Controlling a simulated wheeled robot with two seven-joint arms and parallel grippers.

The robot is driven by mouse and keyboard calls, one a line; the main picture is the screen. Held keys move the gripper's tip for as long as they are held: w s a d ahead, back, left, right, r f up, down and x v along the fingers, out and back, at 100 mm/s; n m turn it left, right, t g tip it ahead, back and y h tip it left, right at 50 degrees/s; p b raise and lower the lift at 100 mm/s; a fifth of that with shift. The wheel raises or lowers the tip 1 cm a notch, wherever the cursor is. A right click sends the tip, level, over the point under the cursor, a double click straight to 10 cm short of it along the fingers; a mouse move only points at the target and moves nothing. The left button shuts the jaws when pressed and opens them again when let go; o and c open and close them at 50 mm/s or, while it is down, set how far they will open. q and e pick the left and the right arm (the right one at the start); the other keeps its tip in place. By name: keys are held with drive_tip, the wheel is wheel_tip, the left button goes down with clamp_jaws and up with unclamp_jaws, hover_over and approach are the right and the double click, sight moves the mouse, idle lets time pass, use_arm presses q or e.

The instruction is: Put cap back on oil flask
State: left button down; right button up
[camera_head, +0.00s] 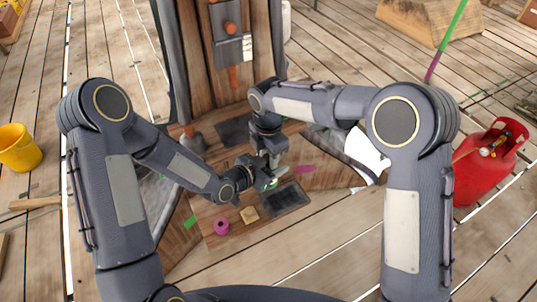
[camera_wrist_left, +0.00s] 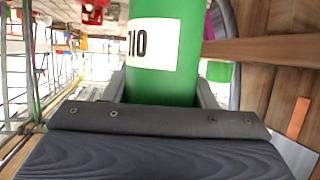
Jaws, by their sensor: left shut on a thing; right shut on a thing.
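The oil flask is a green cylinder with a white label; it fills the upper middle of the left wrist view (camera_wrist_left: 185,75). My left gripper (camera_head: 262,183) is shut on the flask, with a finger on each side of it. In the head view only a small bit of green (camera_head: 272,184) shows at that gripper. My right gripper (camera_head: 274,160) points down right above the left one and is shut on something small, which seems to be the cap. The cap itself is too small and hidden to make out, and so is whether it touches the flask.
The wooden bench (camera_head: 215,237) under my grippers holds a pink ring (camera_head: 222,226), a small tan block (camera_head: 249,215), a dark tray (camera_head: 283,199) and a grey bottle (camera_head: 192,142). A red gas cylinder (camera_head: 480,170) stands right, a yellow bucket (camera_head: 18,148) left.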

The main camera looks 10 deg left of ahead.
drive_tip(key=o, duration=1)
drive_tip(key=shift+c, duration=0.2)
drive_tip(key=shift+r, duration=2.3)
drive_tip(key=shift+c, duration=0.5)
drive_tip(key=shift+s+r+n, duration=0.1)
drive_tip(key=shift+r+n, duration=0.45)
drive_tip(key=shift+n, duration=0.25)
drive_tip(key=shift+r+n, duration=0.8)
drive_tip(key=shift+r, duration=0.5)
